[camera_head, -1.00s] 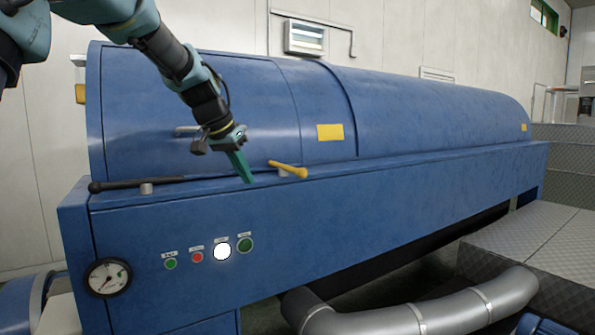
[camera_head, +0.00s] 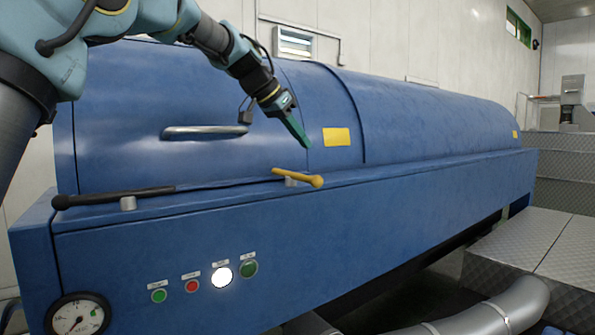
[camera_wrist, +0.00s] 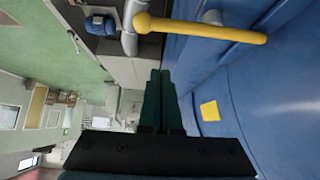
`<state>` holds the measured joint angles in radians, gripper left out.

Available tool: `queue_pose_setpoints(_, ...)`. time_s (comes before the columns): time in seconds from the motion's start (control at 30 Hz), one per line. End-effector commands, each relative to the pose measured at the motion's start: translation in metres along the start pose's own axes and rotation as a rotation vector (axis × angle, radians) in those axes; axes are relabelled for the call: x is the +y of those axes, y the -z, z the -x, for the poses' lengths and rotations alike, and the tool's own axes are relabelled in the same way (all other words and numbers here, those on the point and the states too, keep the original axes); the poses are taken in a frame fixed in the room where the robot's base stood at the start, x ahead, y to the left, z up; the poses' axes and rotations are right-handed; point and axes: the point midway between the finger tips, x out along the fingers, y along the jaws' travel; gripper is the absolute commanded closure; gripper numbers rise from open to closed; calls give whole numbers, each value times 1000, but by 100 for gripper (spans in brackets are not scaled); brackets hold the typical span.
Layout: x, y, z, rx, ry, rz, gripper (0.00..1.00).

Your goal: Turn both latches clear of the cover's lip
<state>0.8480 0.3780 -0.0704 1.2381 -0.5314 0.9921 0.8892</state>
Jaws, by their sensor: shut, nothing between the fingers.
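The blue cover (camera_head: 220,115) is down on the long blue machine, its lip along the ledge. The black latch (camera_head: 90,198) sits on a short post at the left, lying nearly along the lip. The yellow latch (camera_head: 300,177) sits on its post farther right, its knob towards the front right and its thin end towards the cover. I cannot tell whether either overlaps the lip. My gripper (camera_head: 304,141) is shut and empty, above the yellow latch and apart from it. In the wrist view the yellow latch (camera_wrist: 205,29) lies beyond my fingertips (camera_wrist: 160,75).
A yellow plate (camera_head: 337,137) is on the cover close right of my gripper. Buttons (camera_head: 222,277) and a gauge (camera_head: 78,317) are on the front panel. A grey pipe and tread-plate steps stand at the right.

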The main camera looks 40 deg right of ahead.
Motion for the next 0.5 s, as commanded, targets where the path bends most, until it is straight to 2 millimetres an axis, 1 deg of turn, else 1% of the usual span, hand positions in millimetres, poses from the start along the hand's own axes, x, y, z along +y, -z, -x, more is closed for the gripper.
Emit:
queue_pose_setpoints(0.37,2,2,0,3,-3,-6,100)
queue_pose_setpoints(0.5,2,2,-4,2,-4,-5,100)
